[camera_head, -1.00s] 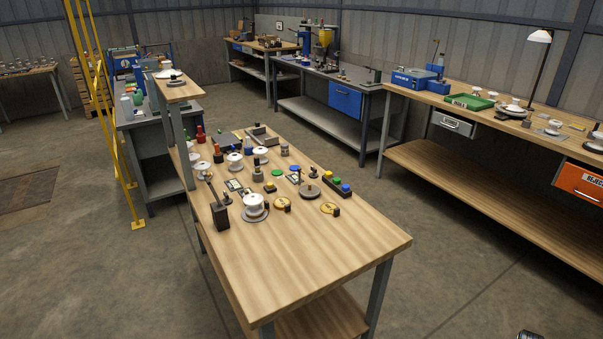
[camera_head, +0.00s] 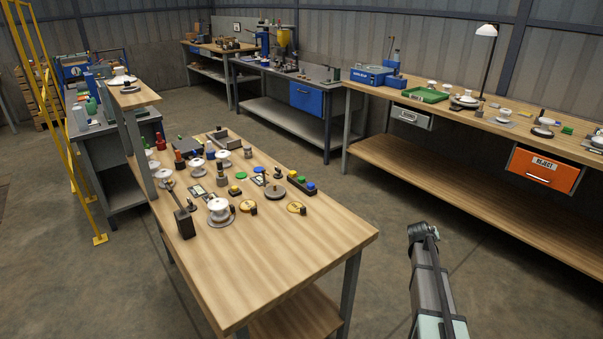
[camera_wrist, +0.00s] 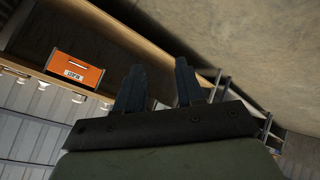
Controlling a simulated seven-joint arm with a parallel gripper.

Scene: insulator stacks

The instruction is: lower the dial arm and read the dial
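I cannot make out for sure which item is the dial or its arm. A grey disc with a thin upright post (camera_head: 275,190) stands on the near wooden table (camera_head: 290,265), among small parts; its details are too small to read. My arm reaches up at the lower right of the head view, over the floor and apart from the tables. In the wrist view my gripper (camera_wrist: 158,72) has its two dark fingers apart, with nothing between them. The wrist view is tilted and shows an orange drawer (camera_wrist: 75,72) under a bench.
White insulators (camera_head: 219,209), a dark block with a rod (camera_head: 184,222) and coloured buttons (camera_head: 303,184) crowd the table's far half. Its near half is clear. The right bench (camera_head: 450,188) holds a green tray (camera_head: 425,95), a lamp (camera_head: 486,30) and an orange drawer (camera_head: 544,170).

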